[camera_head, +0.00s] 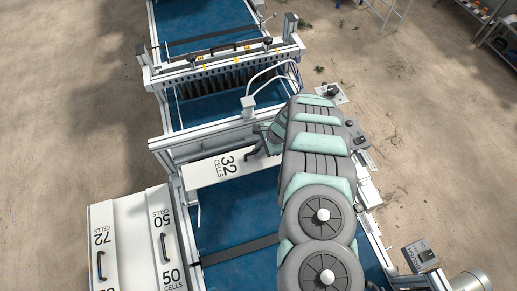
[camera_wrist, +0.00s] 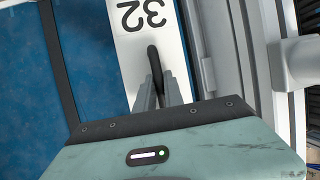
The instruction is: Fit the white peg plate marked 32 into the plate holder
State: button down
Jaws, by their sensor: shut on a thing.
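The white peg plate marked 32 (camera_head: 204,171) lies level across the blue conveyor bed, just in front of a metal crossbeam. My gripper (camera_head: 256,154) is at the plate's right part and is shut on its black handle. In the wrist view, my gripper (camera_wrist: 157,92) has both fingers around the black handle (camera_wrist: 154,60), and the plate (camera_wrist: 131,62) runs beneath it with the 32 upside down. The crossbeam frame (camera_head: 205,135) is probably the plate holder. I cannot tell whether the plate touches it or is seated.
White plates marked 72 (camera_head: 103,211) and 50 (camera_head: 157,201) lie side by side at the lower left, each with a black handle. A row of dark nozzles or brushes (camera_head: 225,77) stands behind the crossbeam. Grey rails (camera_head: 172,215) edge the blue bed (camera_head: 225,215).

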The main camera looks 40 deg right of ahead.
aim_at(258, 160)
notch_tip(258, 160, down, 4)
jog(key=shift+w+r+b, duration=0.1)
jog(key=shift+r+b, duration=0.15)
jog(key=shift+b, duration=0.55)
jog(key=shift+f+b, duration=1.15)
jog(key=shift+f, duration=0.25)
jog(key=shift+f+b, duration=0.4)
jog(key=shift+b, duration=0.2)
jog(key=c, duration=1.4)
grip_release()
jog(key=shift+o, duration=0.2)
jog(key=shift+r, duration=0.1)
jog(key=b+v, duration=0.1)
jog(key=v, duration=0.9)
jog(key=shift+r+b, duration=0.35)
jog(key=shift+b, duration=0.05)
